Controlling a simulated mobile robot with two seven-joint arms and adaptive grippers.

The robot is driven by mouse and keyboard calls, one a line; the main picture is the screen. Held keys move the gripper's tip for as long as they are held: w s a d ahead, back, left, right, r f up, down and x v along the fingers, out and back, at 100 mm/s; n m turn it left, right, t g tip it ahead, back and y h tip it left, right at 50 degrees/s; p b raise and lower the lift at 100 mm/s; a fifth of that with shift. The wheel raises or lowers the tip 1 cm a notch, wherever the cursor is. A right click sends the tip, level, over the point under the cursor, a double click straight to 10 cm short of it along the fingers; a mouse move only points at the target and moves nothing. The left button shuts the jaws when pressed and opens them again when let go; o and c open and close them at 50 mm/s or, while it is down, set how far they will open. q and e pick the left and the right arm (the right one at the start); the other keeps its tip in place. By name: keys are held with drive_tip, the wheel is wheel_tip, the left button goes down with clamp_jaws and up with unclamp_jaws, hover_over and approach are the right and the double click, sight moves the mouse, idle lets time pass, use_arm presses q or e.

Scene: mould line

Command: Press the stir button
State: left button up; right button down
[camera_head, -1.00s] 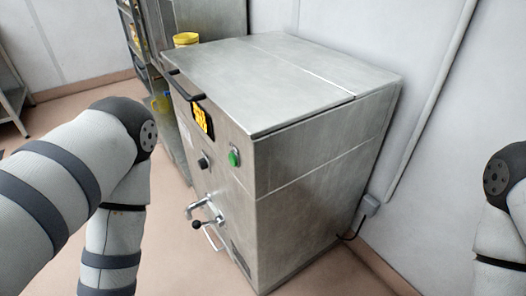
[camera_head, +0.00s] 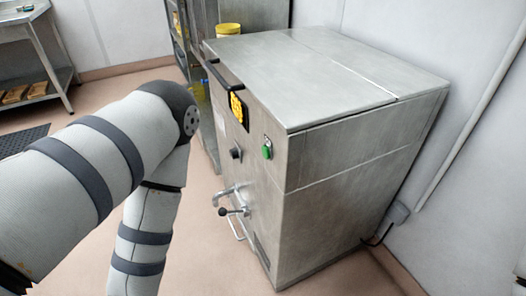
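A large steel machine (camera_head: 345,160) with a flat lid stands in the middle of the head view. On its front face is a green push button (camera_head: 267,148) on a small plate, near the corner. A black knob (camera_head: 236,153) sits to its left. A yellow display (camera_head: 238,108) is above the knob. I cannot read any label that names the stir button. My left arm comes in from the left and bends downward, apart from the machine in the picture.
A tap with a black-knobbed lever (camera_head: 224,211) sticks out low on the front. A yellow container (camera_head: 228,30) stands behind the machine. A steel table (camera_head: 40,85) is at the far left. A wall pipe (camera_head: 470,125) runs at right. Floor in front is clear.

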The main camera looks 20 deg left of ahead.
use_arm(q)
clamp_jaws()
idle(1.3)
